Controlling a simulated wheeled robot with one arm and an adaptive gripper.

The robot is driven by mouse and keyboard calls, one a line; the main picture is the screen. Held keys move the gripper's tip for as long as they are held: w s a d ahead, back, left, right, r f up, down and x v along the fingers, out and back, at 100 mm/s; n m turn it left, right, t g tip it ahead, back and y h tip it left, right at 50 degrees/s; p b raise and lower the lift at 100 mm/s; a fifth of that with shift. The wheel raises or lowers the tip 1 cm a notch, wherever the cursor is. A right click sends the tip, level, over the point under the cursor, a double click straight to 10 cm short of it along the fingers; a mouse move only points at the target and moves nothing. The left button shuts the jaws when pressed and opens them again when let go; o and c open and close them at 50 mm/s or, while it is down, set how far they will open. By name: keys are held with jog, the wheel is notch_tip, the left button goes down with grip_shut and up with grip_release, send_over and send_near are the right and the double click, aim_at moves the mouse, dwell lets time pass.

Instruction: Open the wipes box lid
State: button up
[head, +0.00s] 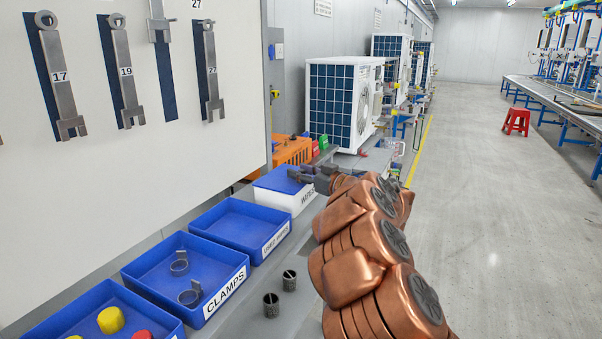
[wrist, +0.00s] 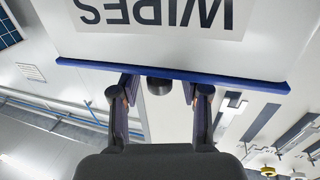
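The white wipes box (head: 287,200) with a blue lid (head: 277,180) stands on the bench beyond the blue trays, and the lid lies shut on it. In the wrist view the box's WIPES label (wrist: 155,12) appears upside down, with the blue lid edge (wrist: 170,74) below it. A dark round knob (wrist: 159,86) shows at the lid edge, between my fingers. My gripper (head: 308,177) is at the lid's top; in the wrist view (wrist: 158,92) its two fingers are apart, one on each side of the knob. Whether they touch it I cannot tell.
Blue trays (head: 211,307) stand in a row on the bench, one labelled CLAMPS. Two small dark cylinders (head: 280,299) stand beside them. An orange crate (head: 292,150) is behind the box. A tool board (head: 150,190) rises at left.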

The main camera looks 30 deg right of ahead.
grip_shut()
dwell(0.3)
jog(key=shift+r, duration=0.1)
